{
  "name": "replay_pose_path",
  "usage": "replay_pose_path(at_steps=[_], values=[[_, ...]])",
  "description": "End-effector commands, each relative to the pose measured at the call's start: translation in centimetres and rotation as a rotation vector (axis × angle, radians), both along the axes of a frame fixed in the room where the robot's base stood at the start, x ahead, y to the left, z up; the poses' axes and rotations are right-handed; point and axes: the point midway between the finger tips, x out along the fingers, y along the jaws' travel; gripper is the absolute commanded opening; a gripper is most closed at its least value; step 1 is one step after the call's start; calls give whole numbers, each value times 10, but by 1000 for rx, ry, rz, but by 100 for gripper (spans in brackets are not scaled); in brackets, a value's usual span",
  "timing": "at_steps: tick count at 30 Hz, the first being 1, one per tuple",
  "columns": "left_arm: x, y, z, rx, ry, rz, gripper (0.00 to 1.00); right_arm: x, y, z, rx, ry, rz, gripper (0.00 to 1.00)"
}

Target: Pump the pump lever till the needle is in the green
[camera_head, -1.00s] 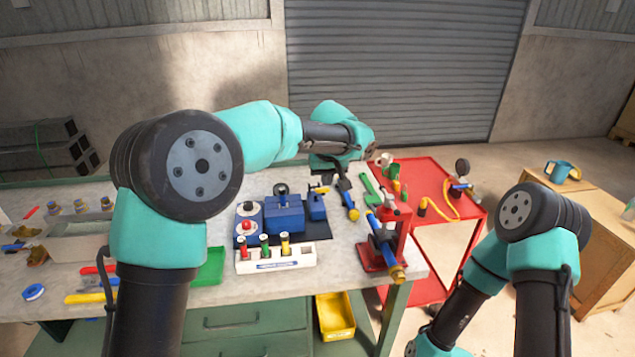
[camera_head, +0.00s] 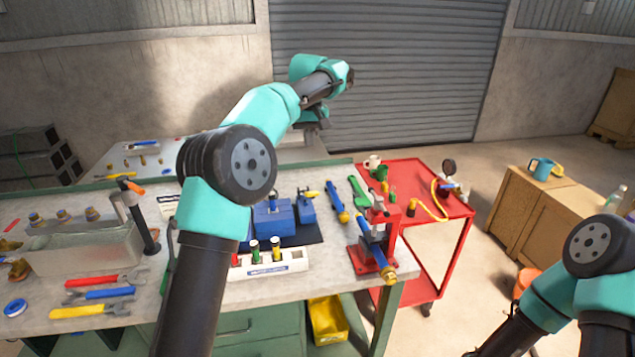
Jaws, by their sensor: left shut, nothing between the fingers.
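My left gripper (camera_head: 314,124) is raised beyond the bench's far edge, left of and apart from the pump. It is shut and empty. My right arm is at the lower right; its gripper is out of view.
A yellow hose (camera_head: 436,203) lies on the cart (camera_head: 404,171). Wrenches (camera_head: 105,281) lie at left.

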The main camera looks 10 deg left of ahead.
Motion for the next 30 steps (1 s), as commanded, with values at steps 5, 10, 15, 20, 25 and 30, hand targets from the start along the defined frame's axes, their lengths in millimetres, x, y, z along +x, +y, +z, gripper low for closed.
replay_pose_path(at_steps=[5, 10, 15, 20, 25, 30], values=[[0, 0, -1, 0, 0, 0, 0, 0, 0, 0, 0, 0, 0, 43], [1, 0, -8, 2, 1, -1, 0, 0, 0, 0, 0, 0, 0, 43], [1, 1, -27, 1, 3, 0, 0, 0, 0, 0, 0, 0, 0, 43], [3, 2, -54, 1, 4, 0, 0, 0, 0, 0, 0, 0, 0, 43], [5, 2, -83, 2, 3, -1, 0, 0, 0, 0, 0, 0, 0, 43], [3, 2, -107, 2, 1, -1, 0, 0, 0, 0, 0, 0, 0, 43]])
